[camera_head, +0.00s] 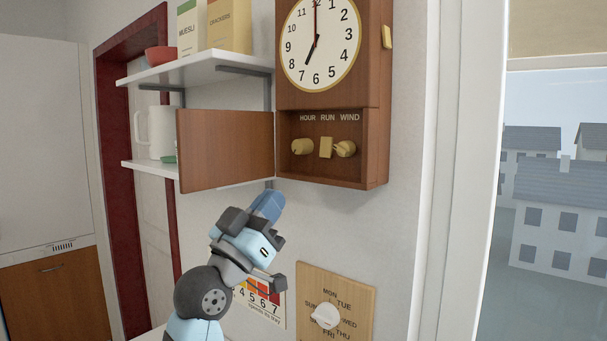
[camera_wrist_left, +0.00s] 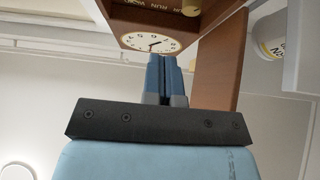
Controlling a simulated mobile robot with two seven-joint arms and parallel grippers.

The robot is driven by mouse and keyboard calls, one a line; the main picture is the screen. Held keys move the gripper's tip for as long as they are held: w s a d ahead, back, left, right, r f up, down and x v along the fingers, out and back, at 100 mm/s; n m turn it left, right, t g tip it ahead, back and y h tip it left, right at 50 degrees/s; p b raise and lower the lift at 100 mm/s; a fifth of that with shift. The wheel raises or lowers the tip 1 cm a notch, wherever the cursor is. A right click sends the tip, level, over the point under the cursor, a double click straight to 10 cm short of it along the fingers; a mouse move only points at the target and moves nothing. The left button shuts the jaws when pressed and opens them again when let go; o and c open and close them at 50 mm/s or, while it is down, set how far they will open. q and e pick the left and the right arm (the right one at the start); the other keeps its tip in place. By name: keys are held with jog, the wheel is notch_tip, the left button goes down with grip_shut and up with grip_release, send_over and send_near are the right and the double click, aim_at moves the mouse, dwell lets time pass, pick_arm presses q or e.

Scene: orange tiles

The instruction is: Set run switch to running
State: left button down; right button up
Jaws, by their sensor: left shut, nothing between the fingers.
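The wooden wall clock (camera_head: 383,95) hangs on the wall with its lower door (camera_head: 225,150) swung open to the left. Inside the lower box, the run switch (camera_head: 326,147) is a small tan block under the label RUN. The hour knob (camera_head: 302,146) is to its left and the wind knob (camera_head: 346,148) to its right. My left gripper (camera_head: 270,204) is below the open box, apart from the switch, pointing up. In the left wrist view its blue fingers (camera_wrist_left: 165,78) are together and empty, with the clock face (camera_wrist_left: 152,42) beyond them. My right gripper is not in view.
Shelves (camera_head: 195,70) with boxes, a red bowl (camera_head: 159,56) and a white jug (camera_head: 160,132) are left of the clock, behind the open door. A wooden weekday dial (camera_head: 350,290) and a calendar (camera_head: 262,308) are on the wall below. A window is at the right.

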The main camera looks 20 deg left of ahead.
aim_at(325, 150)
pick_arm(q)
jog(key=p+x, duration=0.1)
jog(key=x, duration=0.3)
jog(key=f+p+x, duration=0.1)
jog(key=p+x, duration=0.1)
jog(key=x, duration=0.2)
jog(key=w+p+x, duration=0.1)
jog(key=x, duration=0.3)
jog(key=shift+w+d+f, duration=0.2)
jog(key=shift+d+f, duration=0.05)
jog(key=shift+f, duration=0.1)
jog(key=shift+w+d+f+p, duration=0.1)
jog(key=shift+w+f+p, duration=0.05)
jog(key=shift+w+p, duration=0.2)
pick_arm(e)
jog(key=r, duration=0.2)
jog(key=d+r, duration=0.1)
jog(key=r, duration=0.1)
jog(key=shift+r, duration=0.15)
